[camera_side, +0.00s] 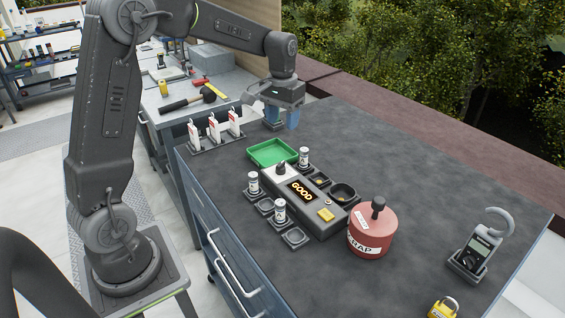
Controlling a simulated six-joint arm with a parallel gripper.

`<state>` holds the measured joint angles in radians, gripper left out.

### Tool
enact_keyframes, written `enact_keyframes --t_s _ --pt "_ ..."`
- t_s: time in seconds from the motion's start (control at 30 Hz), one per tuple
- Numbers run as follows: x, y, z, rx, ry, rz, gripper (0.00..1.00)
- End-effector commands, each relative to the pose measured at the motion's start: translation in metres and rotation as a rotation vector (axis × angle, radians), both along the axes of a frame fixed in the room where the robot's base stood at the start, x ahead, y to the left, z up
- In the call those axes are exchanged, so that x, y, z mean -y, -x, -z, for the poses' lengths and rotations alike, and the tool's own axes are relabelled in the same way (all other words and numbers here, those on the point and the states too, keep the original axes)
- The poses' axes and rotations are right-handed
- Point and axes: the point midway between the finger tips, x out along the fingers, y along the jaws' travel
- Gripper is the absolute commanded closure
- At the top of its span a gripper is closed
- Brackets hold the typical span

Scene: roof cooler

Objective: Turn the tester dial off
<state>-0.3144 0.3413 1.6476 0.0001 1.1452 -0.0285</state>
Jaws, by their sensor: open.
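The tester (317,207) is a dark box with a lit display (301,191) reading "GOOD". It stands near the middle of the bench. A small dark knob (281,169), which looks like its dial, sits on the pale top of its far end; its setting is too small to read. My gripper (283,122) is open and empty, pointing down over the back of the bench. It is beyond the green tray and apart from the tester.
Small labelled cylinders (280,210) stand in or beside cups around the tester. A green tray (273,153) is behind it, and a red scrap can (372,234) is to its right. White packets (214,129) stand at left. A clamp meter (477,248) and yellow padlock (443,308) are at right. The back-right bench is clear.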

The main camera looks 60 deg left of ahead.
Motion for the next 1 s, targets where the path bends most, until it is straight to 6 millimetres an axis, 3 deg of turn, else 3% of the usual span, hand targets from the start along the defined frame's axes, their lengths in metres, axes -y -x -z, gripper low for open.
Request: enact_keyframes --t_s 0.27,0.7,1.0 --pt "-0.004 -0.003 0.026 -0.012 0.004 -0.007 0.49" --pt "-0.003 -0.002 0.113 -0.010 0.005 -0.005 0.49" --pt "-0.003 -0.003 0.140 -0.006 0.003 -0.005 0.49"
